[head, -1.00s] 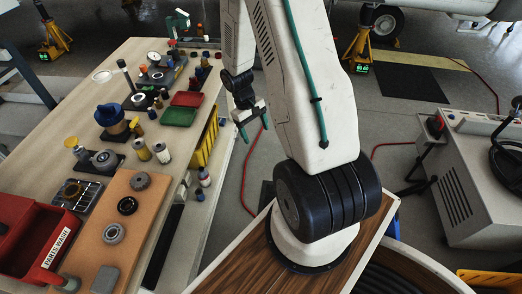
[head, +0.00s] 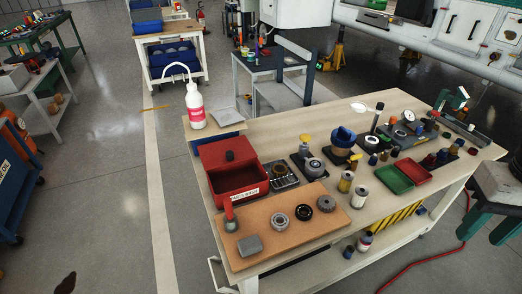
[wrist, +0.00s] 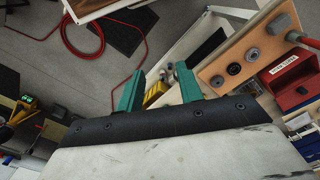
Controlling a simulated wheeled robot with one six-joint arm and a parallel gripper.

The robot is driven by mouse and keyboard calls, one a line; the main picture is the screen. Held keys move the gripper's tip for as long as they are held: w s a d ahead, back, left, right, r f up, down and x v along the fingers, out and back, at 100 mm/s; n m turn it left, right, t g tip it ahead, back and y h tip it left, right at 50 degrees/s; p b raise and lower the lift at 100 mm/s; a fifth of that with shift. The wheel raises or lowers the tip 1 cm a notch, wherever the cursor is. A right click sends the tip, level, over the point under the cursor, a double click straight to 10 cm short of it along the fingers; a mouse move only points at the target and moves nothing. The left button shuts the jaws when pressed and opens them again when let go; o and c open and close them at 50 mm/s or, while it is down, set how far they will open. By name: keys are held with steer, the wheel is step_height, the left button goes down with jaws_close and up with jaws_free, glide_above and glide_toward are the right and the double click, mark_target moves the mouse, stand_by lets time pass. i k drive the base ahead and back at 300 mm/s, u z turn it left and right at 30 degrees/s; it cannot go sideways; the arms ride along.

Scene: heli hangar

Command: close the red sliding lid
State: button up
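The red box labelled PARTS WASH (head: 240,196) stands on the left part of the workbench. Its red lid (head: 216,155), with a dark knob, covers the back part, and the front shows an open interior. The box also shows at the right of the wrist view (wrist: 286,96), where I cannot make out the lid clearly. My gripper (head: 488,226) is at the right edge of the head view, beyond the bench's side and far from the box. In the wrist view its green fingers (wrist: 159,72) are spread apart with nothing between them.
A tan board (head: 290,232) with round parts and a red-handled tool (head: 230,213) lies before the box. A white bottle (head: 195,104) stands behind it. Jars, a blue-topped item (head: 342,137) and green and red trays (head: 394,179) fill the bench rightward.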

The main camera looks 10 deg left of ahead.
mark_target(218, 154)
steer(key=u, duration=0.55)
steer(key=k, duration=0.6)
steer(key=i, duration=1.15)
steer(key=u, duration=0.55)
